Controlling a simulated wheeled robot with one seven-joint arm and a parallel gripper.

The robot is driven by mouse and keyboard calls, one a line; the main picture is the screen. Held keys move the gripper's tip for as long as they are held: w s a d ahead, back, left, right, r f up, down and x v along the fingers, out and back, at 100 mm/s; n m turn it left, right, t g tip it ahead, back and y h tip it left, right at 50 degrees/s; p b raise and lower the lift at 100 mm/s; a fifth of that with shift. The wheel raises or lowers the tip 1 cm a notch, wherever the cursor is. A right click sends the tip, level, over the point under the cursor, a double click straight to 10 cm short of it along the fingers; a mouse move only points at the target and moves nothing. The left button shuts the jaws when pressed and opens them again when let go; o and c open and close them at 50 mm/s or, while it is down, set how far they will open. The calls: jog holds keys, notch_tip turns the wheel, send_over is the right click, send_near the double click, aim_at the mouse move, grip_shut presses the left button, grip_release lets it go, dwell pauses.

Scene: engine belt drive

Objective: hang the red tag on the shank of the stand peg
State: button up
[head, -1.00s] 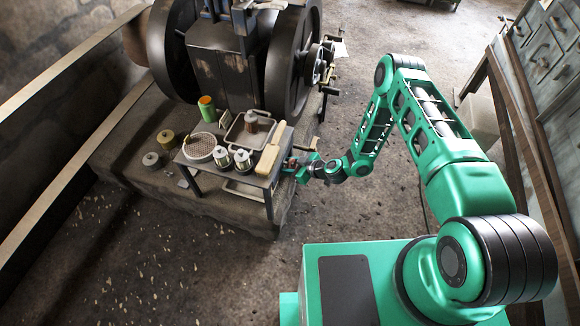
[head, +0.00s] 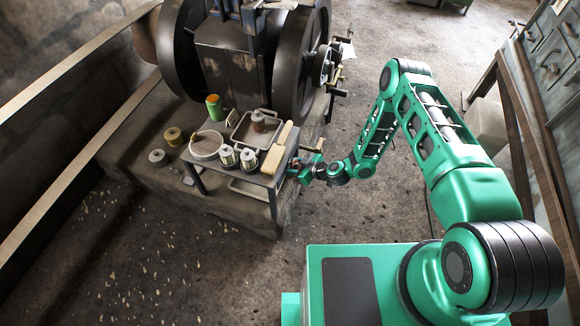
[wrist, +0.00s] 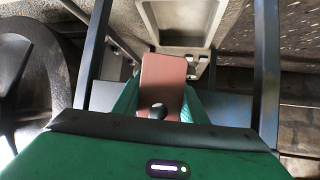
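The red tag (wrist: 163,80) shows as a flat, reddish-brown plate in the middle of the wrist view. A small dark rounded thing (wrist: 157,112) overlaps its near end; I cannot tell whether this is the peg or a hole. The green fingers of my gripper (wrist: 160,103) stand on either side of the tag and appear closed on it. In the head view my gripper (head: 301,172) is low beside the right end of the small work table (head: 262,178). The tag and the stand peg are too small to make out there.
The table holds a round sieve (head: 206,145), metal jars (head: 227,157), a tray (head: 240,128) and a wooden-handled brush (head: 277,150). The engine with large dark wheels (head: 300,65) stands behind.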

jog(key=o, duration=0.5)
jog(key=v, duration=1)
jog(key=shift+d+r, duration=0.2)
jog(key=shift+d, duration=0.05)
jog(key=shift+s, duration=0.1)
